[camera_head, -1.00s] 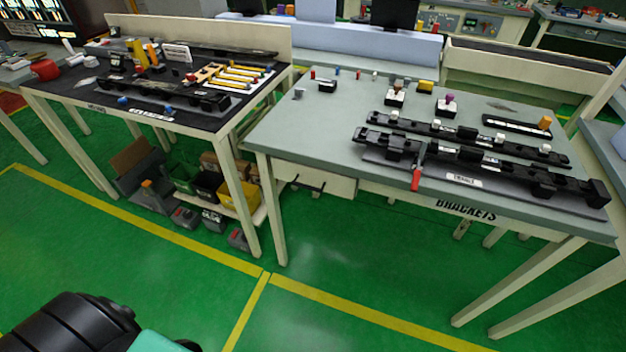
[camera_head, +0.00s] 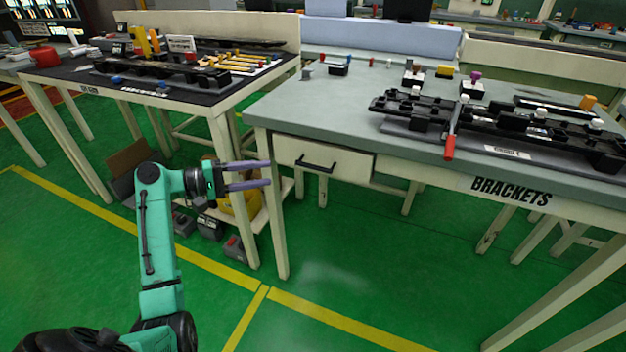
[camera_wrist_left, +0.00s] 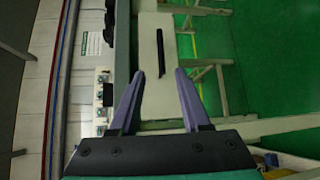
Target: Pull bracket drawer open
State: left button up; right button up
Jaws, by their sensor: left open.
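The bracket drawer (camera_head: 338,165) is a cream front with a black bar handle (camera_head: 316,165), under the left end of the grey table marked BRACKETS (camera_head: 511,192). It looks closed. My left gripper (camera_head: 269,175) is open and empty, left of the drawer and apart from it, its two purple fingers pointing right towards the handle. In the left wrist view, the drawer front (camera_wrist_left: 149,80) and its dark handle (camera_wrist_left: 161,53) lie ahead, beyond and between the open fingers (camera_wrist_left: 158,76). My right gripper is in neither view.
A table leg (camera_head: 270,215) stands just beyond the left gripper. A dark-topped table (camera_head: 100,82) is at the left, with bins on its lower shelf. Black trim parts (camera_head: 520,130) lie on the grey table. The green floor in front is clear.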

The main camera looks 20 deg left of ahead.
aim_at(310, 168)
pick_arm(q)
jog(key=x, duration=1.4)
jog(key=shift+w, duration=0.1)
jog(key=shift+a, duration=0.1)
grip_shut()
jog(key=shift+f, duration=0.1)
dwell(0.4)
